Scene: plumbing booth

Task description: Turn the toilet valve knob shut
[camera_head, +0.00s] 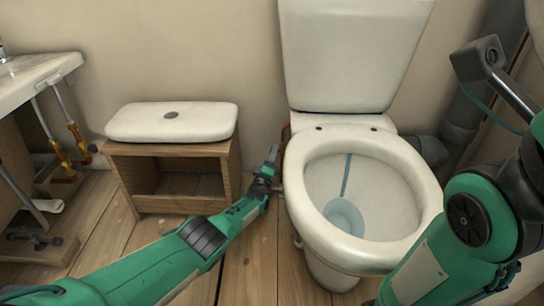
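The white toilet (350,60) stands right of centre with its bowl uncovered and blue-tinted water inside. My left arm reaches in from the lower left, and its gripper (272,157) is in the narrow gap between the wooden cabinet and the toilet's left side. The fingers point up and away and are seen nearly edge-on, so I cannot tell whether they are open or shut. A thin reddish part (285,133) shows just beyond the fingertips, beside the toilet. I cannot make out the valve knob clearly. My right arm is at the right; its gripper is not identifiable.
A low wooden cabinet (235,160) with a white toilet lid (172,122) on top stands close left of my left gripper. A sink (35,78) with pipes below is at the far left. A grey drain pipe (462,115) runs behind the toilet at right.

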